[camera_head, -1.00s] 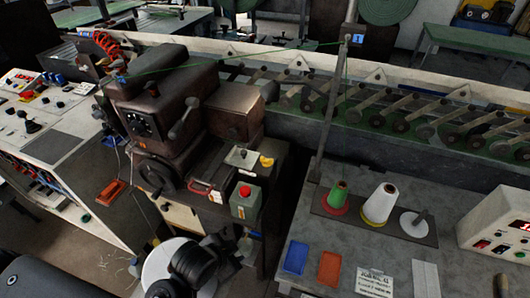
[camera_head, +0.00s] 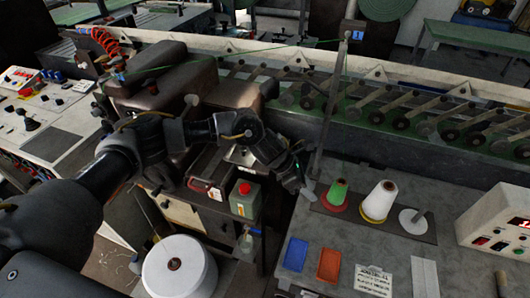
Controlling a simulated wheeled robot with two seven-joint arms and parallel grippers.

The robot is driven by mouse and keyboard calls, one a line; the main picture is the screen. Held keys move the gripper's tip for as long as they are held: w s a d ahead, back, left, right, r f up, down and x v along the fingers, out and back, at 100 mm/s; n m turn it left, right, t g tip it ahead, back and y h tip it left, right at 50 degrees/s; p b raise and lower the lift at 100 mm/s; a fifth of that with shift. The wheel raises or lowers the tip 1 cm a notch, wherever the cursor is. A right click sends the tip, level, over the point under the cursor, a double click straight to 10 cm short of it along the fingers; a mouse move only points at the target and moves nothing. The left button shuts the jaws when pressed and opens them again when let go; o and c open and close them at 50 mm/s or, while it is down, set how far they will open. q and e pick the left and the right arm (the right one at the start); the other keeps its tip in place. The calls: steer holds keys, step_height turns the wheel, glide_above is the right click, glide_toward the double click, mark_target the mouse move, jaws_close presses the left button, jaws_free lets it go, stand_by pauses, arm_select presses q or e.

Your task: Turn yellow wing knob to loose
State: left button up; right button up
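The yellow wing knob is not visible now. The spot where it showed earlier, on the small panel (camera_head: 238,155) of the dark sewing machine (camera_head: 165,85), is covered by my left arm. My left arm comes in from the left across the front of the machine and bends down to the right. My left gripper (camera_head: 297,178) is at the right edge of the machine's stand, beside the grey table. Its fingers are dark and small, so I cannot tell whether they are open or shut. My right gripper is not in view.
A green box (camera_head: 243,205) with a red button (camera_head: 245,188) sits just below my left forearm. A green cone (camera_head: 338,194) and a white cone (camera_head: 379,203) stand on the grey table (camera_head: 335,225). A blue tray (camera_head: 295,254) and an orange tray (camera_head: 328,265) lie in front.

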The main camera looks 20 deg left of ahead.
arm_select(q)
steer(key=w+a+r+m+y, duration=0.2)
steer(key=w+a+r, duration=0.3)
steer(key=a, duration=0.5)
steer(key=w+a+r+m+y, duration=0.2)
steer(key=w+a+r+m, duration=0.15)
steer(key=a+r, duration=0.5)
steer(key=shift+n+g, duration=0.3)
steer(key=shift+n, duration=0.05)
steer(key=p+x, duration=0.1)
steer(key=x, duration=0.2)
steer(key=a+p+x, duration=0.1)
steer(key=p+x, duration=0.1)
steer(key=x, duration=0.2)
steer(key=p+x, duration=0.1)
steer(key=x, duration=0.2)
steer(key=shift+w+a+f, duration=0.1)
steer(key=shift+f, duration=0.35)
steer(key=shift+f+p, duration=0.35)
steer(key=shift+f, duration=0.15)
jaws_close()
